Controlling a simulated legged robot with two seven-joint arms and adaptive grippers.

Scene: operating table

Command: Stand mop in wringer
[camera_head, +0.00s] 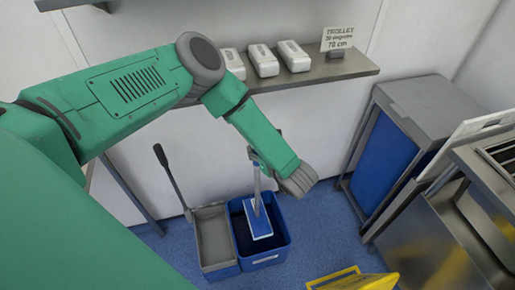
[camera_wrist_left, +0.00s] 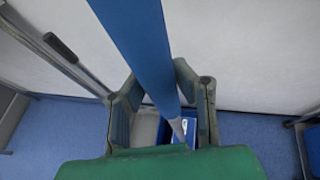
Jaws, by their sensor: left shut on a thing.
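The mop has a blue handle (camera_wrist_left: 145,45) and a flat blue-and-white head (camera_head: 259,221). My left gripper (camera_wrist_left: 163,85) is shut on the handle, with one finger on each side. In the head view the mop head appears over the blue bucket (camera_head: 284,252); I cannot tell whether it touches the bottom. The grey wringer (camera_head: 214,242), with its dark lever (camera_head: 171,175) rising up and left, stands beside the bucket on its left. In the wrist view the handle and fingers hide part of the wringer and bucket. My right gripper is not in view.
A wall shelf (camera_head: 345,72) with several white boxes (camera_head: 263,60) and a sign (camera_head: 338,39) is behind. A grey-and-blue cabinet (camera_head: 388,150) and steel unit (camera_head: 425,245) stand at right. A yellow object (camera_head: 352,280) is at the front. Blue floor (camera_head: 325,235) is clear right of the bucket.

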